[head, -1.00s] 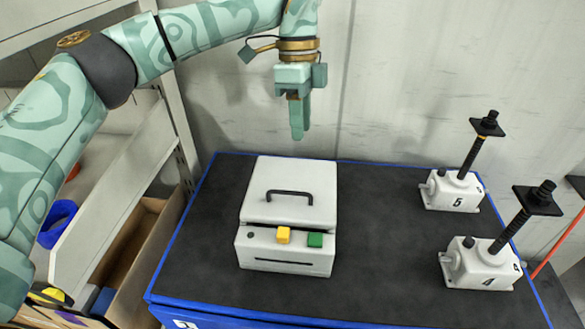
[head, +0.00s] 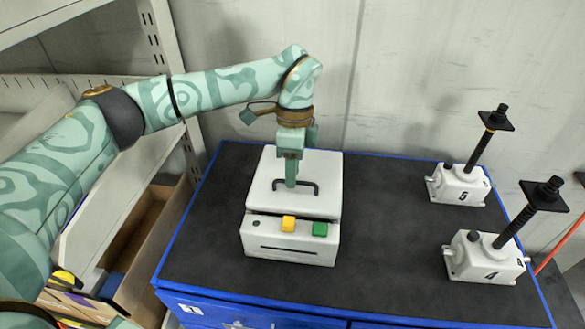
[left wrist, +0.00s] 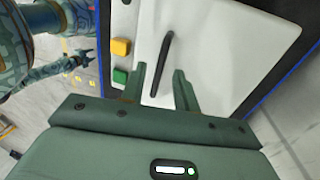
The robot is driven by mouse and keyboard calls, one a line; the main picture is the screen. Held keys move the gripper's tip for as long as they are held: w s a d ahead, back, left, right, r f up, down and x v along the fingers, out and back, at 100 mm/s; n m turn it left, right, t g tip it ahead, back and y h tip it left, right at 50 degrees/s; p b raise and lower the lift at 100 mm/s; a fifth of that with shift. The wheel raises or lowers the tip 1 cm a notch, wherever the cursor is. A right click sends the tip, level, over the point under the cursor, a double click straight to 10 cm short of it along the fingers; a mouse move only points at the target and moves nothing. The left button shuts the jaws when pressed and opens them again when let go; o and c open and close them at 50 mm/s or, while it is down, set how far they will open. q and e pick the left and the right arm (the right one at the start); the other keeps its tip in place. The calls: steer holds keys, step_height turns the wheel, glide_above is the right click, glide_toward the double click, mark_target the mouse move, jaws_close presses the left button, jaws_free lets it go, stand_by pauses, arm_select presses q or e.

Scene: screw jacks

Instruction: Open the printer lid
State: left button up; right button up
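The white printer (head: 290,248) stands on the dark table top, with its lid (head: 318,168) down. A black bar handle (head: 313,185) is on the lid. My left gripper (head: 291,184) points down at the handle in the head view. In the left wrist view its two fingers (left wrist: 158,82) are apart, with the handle (left wrist: 164,50) showing between and beyond them; contact is not visible. A yellow button (head: 288,223) and a green button (head: 320,229) are on the printer's front. My right gripper (left wrist: 87,57) shows small in the left wrist view, fingers apart and empty.
Two white screw jacks, marked 5 (head: 460,186) and 4 (head: 486,258), stand at the right of the blue-edged table (head: 400,225). The table between them and the printer is clear. A shelf rack (head: 168,70) stands at the left, a wall behind.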

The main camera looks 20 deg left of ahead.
arm_select(q)
steer(key=shift+f, duration=0.25)
jaws_close()
steer(key=shift+w+r+p, duration=0.2)
steer(key=shift+r+p, duration=0.25)
steer(key=shift+r, duration=0.25)
steer(key=w+a+r+p, duration=0.1)
steer(key=w+r+p, duration=0.3)
steer(key=w+r, duration=0.1)
steer(key=shift+w+a+r, duration=0.2)
steer(key=shift+w+r, duration=0.2)
steer(key=shift+w, duration=0.1)
